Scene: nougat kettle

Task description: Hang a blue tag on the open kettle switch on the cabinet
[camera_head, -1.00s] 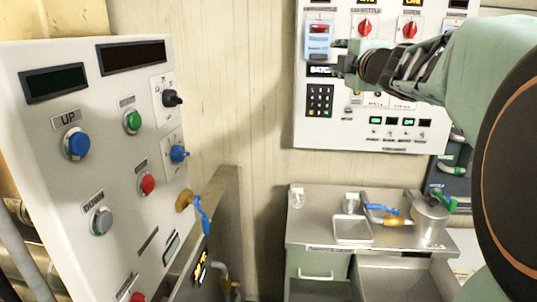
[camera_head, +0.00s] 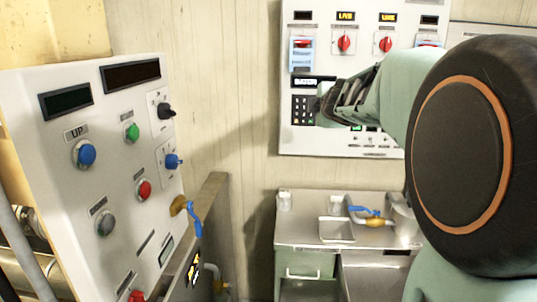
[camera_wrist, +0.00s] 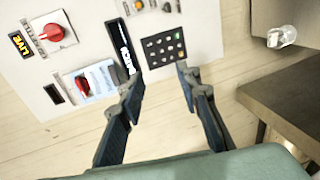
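The white switch cabinet (camera_head: 385,100) is on the back wall. A blue tag (camera_head: 302,57) hangs at its leftmost red switch; in the wrist view the tag (camera_wrist: 98,83) lies around the red switch handle (camera_wrist: 82,86). My gripper (camera_head: 322,103) is below and right of this tag, in front of the keypad. In the wrist view my gripper (camera_wrist: 158,72) has its two fingers well apart with nothing between them, and the left finger is close beside the tag.
Two more red switches (camera_head: 344,43) sit under lit labels. A keypad (camera_head: 303,109) is just left of my gripper. A control panel (camera_head: 75,190) with buttons stands at the left. A metal counter (camera_head: 300,235) with a tray and jars is below the cabinet.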

